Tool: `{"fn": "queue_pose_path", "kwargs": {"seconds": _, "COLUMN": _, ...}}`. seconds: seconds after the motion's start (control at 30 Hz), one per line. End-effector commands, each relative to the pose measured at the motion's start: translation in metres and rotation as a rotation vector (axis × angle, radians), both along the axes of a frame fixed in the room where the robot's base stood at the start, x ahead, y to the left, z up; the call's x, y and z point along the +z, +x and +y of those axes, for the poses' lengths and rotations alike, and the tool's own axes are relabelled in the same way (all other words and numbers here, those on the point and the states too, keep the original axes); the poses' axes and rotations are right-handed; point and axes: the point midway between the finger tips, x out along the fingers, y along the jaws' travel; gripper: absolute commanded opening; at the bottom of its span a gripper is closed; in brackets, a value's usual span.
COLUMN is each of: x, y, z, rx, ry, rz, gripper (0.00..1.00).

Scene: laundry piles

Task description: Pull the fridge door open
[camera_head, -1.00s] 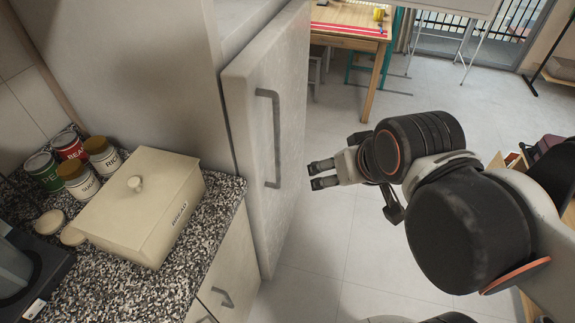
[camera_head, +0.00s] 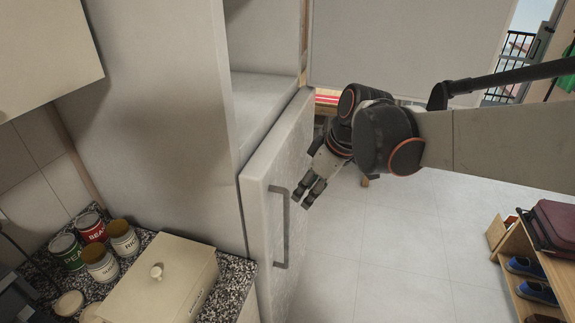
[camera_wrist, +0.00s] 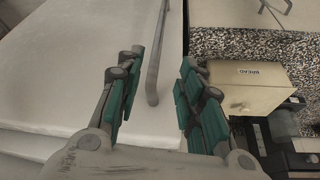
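The pale fridge door (camera_head: 264,200) faces right in the head view, close against the fridge body; I cannot tell if it is slightly ajar. Its long grey handle (camera_head: 287,238) runs upright along the door's face. My gripper (camera_head: 306,197) is just right of the handle's upper end, pointing down and left. In the wrist view my gripper (camera_wrist: 156,98) has its teal-padded fingers spread apart, with nothing held. The handle (camera_wrist: 158,60) shows between and beyond the fingers, with the door (camera_wrist: 80,50) behind it. I see no finger contact with the handle.
A granite counter (camera_head: 237,280) at left holds a cream bread box (camera_head: 165,282) and several labelled cans. A wooden shoe rack (camera_head: 510,270) with a dark red bag stands at right. The tiled floor (camera_head: 400,260) between is clear.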

Motion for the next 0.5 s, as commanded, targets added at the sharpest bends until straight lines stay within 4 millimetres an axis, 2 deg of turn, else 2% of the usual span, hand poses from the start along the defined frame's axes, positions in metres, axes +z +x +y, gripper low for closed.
{"fn": "queue_pose_path", "kwargs": {"seconds": 0.1, "x": 0.003, "y": 0.013, "z": 0.009, "rx": 0.072, "ry": 0.004, "rz": 0.007, "gripper": 0.35}}
{"fn": "queue_pose_path", "kwargs": {"seconds": 0.27, "x": -0.001, "y": 0.018, "z": 0.014, "rx": 0.111, "ry": 0.008, "rz": 0.009, "gripper": 0.35}}
{"fn": "queue_pose_path", "kwargs": {"seconds": 0.37, "x": -0.010, "y": 0.020, "z": 0.017, "rx": 0.113, "ry": 0.008, "rz": 0.009, "gripper": 0.35}}
{"fn": "queue_pose_path", "kwargs": {"seconds": 0.5, "x": -0.030, "y": 0.024, "z": 0.024, "rx": 0.113, "ry": 0.008, "rz": 0.009, "gripper": 0.35}}
